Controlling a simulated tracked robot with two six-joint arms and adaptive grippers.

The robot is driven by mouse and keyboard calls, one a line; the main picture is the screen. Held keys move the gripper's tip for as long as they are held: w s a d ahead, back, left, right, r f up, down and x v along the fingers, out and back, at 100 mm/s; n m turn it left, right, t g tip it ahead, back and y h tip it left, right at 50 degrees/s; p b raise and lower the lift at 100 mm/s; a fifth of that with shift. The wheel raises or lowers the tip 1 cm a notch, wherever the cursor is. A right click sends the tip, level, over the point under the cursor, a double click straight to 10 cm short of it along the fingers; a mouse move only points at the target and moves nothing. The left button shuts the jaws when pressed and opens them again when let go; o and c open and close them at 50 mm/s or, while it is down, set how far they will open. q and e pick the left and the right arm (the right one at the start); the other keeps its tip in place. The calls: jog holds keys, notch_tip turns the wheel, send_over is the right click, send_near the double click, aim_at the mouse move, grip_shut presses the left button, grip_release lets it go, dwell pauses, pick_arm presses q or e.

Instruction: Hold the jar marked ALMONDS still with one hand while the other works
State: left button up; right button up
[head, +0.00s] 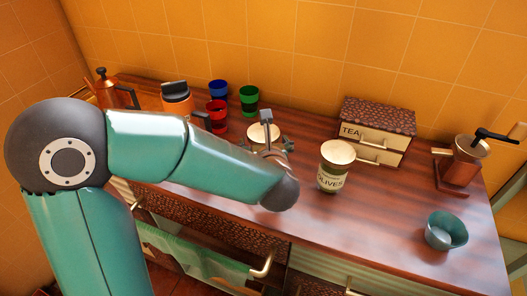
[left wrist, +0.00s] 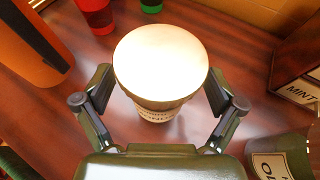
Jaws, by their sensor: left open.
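A jar with a pale round lid (left wrist: 160,60) stands upright on the counter. Its label is partly hidden in the left wrist view, with only a few letters showing, seemingly "ND". In the head view the same jar's lid (head: 263,132) shows behind my left arm, which hides much of its body. My left gripper (left wrist: 160,84) is open, with one finger on each side of the jar. I cannot tell whether the fingers touch it. My right gripper is in neither view.
A jar marked OLIVES (head: 331,168) stands to the right. Behind are red (head: 216,116), blue (head: 218,90) and green (head: 249,99) cups and an orange canister (head: 177,97). A TEA drawer box (head: 378,128), grinder (head: 461,162) and teal bowl (head: 446,231) stand rightward.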

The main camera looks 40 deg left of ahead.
pick_arm(q)
jog(key=shift+w+a+f, duration=0.25)
jog(key=shift+w+a, duration=0.15)
jog(key=shift+w, duration=0.05)
jog(key=c, duration=1.3)
jog(key=shift+r, duration=0.15)
notch_tip(320, 180, up, 20)
jog(key=p, duration=0.3)
jog(key=o, duration=0.8)
jog(key=shift+c, duration=0.2)
jog(key=c, duration=1.1)
jog(key=shift+o, duration=0.2)
